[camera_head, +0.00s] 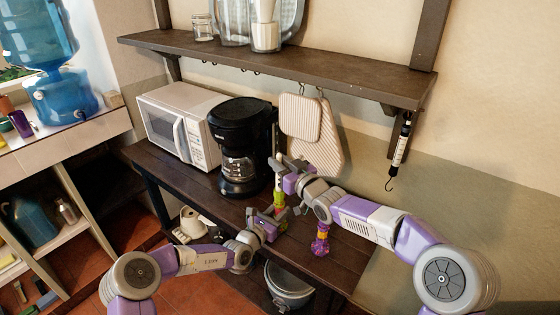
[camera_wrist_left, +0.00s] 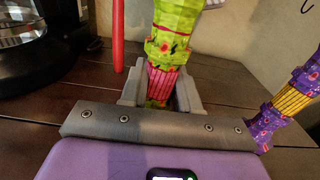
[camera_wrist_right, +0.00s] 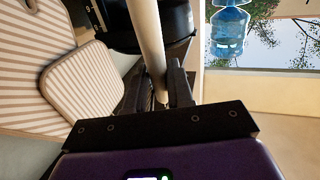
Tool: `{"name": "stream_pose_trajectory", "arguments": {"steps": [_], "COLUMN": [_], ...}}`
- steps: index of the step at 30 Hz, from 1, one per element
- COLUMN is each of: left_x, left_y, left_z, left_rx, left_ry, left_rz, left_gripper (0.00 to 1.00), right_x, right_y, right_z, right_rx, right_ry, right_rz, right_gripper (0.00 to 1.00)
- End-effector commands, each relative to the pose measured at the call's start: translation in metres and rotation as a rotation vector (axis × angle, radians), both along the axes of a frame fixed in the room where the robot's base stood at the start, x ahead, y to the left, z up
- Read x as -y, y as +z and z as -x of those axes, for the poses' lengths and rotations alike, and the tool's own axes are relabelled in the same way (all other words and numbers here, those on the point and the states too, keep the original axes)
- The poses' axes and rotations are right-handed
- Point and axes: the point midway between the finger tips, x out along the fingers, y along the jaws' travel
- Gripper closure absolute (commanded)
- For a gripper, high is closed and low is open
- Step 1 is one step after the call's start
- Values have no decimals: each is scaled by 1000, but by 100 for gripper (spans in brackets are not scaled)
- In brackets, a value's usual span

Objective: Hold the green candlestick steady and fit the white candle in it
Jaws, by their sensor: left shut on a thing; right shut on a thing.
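The green candlestick (camera_head: 279,197), with pink bands, stands upright on the dark table. It also shows in the left wrist view (camera_wrist_left: 173,35), its top cut off by the frame. My left gripper (camera_head: 275,213) is shut around its lower part. My right gripper (camera_head: 279,166) is shut on the white candle (camera_wrist_right: 148,38), just above the candlestick. In the head view the candle (camera_head: 276,140) is roughly upright and rises above the jaws.
A purple candlestick (camera_head: 320,240) stands to the right, close to both arms. A red candle (camera_wrist_left: 118,38) stands behind and left of the left gripper. The coffee maker (camera_head: 240,150), microwave (camera_head: 182,122) and hanging striped pot holders (camera_head: 300,117) are close behind. The table's right end (camera_head: 345,255) is clear.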

Motion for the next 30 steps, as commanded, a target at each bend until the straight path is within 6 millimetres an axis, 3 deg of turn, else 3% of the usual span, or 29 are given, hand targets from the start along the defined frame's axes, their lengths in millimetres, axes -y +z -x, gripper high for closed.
{"name": "stream_pose_trajectory", "arguments": {"steps": [5, 6, 11, 23, 30], "left_x": [0, 0, 0, 0, 0], "left_y": [0, 0, 0, 0, 0], "left_z": [0, 0, 0, 0, 0], "left_rx": [0, 0, 0, 0, 0], "left_ry": [0, 0, 0, 0, 0], "left_rz": [0, 0, 0, 0, 0], "left_gripper": [100, 100, 100, 100, 100], "right_x": [0, 0, 0, 5, 27], "right_y": [-5, -4, -4, -3, -3], "right_z": [0, 0, 0, 4, 34], "right_rx": [-1, 0, 1, 1, 1], "right_ry": [0, -1, -1, -2, -3], "right_rz": [-1, -1, -1, 0, 2], "right_gripper": [100, 74, 49, 48, 48]}}
